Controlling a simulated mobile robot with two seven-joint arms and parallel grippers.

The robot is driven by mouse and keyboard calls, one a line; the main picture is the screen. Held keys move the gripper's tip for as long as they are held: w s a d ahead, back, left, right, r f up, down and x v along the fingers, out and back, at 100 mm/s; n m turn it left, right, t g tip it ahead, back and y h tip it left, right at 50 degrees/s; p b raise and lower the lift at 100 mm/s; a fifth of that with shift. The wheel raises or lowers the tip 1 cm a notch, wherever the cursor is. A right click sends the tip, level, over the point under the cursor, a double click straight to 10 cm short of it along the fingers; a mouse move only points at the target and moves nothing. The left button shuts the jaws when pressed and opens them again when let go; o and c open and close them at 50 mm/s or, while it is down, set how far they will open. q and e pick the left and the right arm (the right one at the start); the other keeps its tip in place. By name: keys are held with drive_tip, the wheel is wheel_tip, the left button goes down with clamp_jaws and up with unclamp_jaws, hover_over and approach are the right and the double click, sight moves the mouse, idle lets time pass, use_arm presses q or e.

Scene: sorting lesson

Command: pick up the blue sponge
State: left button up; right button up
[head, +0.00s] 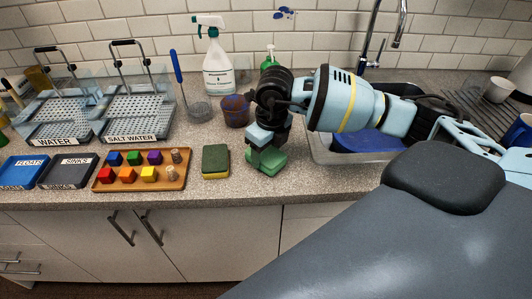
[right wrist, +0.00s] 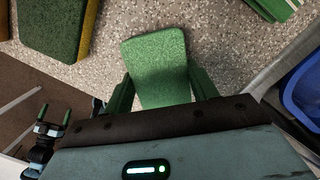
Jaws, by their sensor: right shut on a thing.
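My right gripper (head: 268,160) points down just above the counter, to the right of a green-and-yellow sponge (head: 215,160). In the right wrist view it is shut on a bright green, sponge-like block (right wrist: 158,65), held between its green fingers. In the head view the gripper mostly hides this block. The green-and-yellow sponge lies flat on the counter, apart from the gripper, and shows at the upper left of the right wrist view (right wrist: 62,25). I see no blue sponge. My left gripper (right wrist: 53,115) shows small at the lower left of the right wrist view, its fingers apart and empty.
A wooden tray (head: 104,187) of coloured blocks lies left of the sponge. Two clear bins (head: 135,139) and a purple cup (head: 236,118) stand behind. The sink (head: 319,151), holding a blue tub (head: 365,141), is right of the gripper. Counter in front of the gripper is narrow.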

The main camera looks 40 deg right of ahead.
sight(266, 155)
drive_tip(key=r, duration=0.3)
drive_tip(key=shift+s+a, duration=0.15)
drive_tip(key=shift+s, duration=0.25)
use_arm(q)
drive_tip(key=shift+s+f+b, duration=0.25)
drive_tip(key=shift+f+b, duration=0.05)
drive_tip(key=shift+f, duration=0.1)
use_arm(e)
drive_tip(key=s+a, duration=0.2)
drive_tip(key=s, duration=0.5)
drive_tip(key=s+a+r, duration=0.1)
drive_tip(key=s+a, duration=0.2)
drive_tip(key=s, duration=0.4)
drive_tip(key=shift+s+r, duration=0.15)
drive_tip(key=shift+a, duration=0.1)
use_arm(q)
drive_tip(key=shift+w+a+r+p, duration=0.1)
drive_tip(key=shift+w+r+p, duration=0.85)
drive_tip(key=shift+r, duration=0.3)
use_arm(e)
drive_tip(key=w+a+n+g, duration=0.1)
drive_tip(key=n, duration=1)
drive_tip(key=w+a+n+g, duration=0.1)
drive_tip(key=w+n, duration=0.1)
drive_tip(key=n, duration=0.9)
drive_tip(key=w+a+n, duration=0.1)
drive_tip(key=n, duration=1)
drive_tip(key=shift+w+f+g, duration=0.2)
drive_tip(key=shift+f+g, duration=0.2)
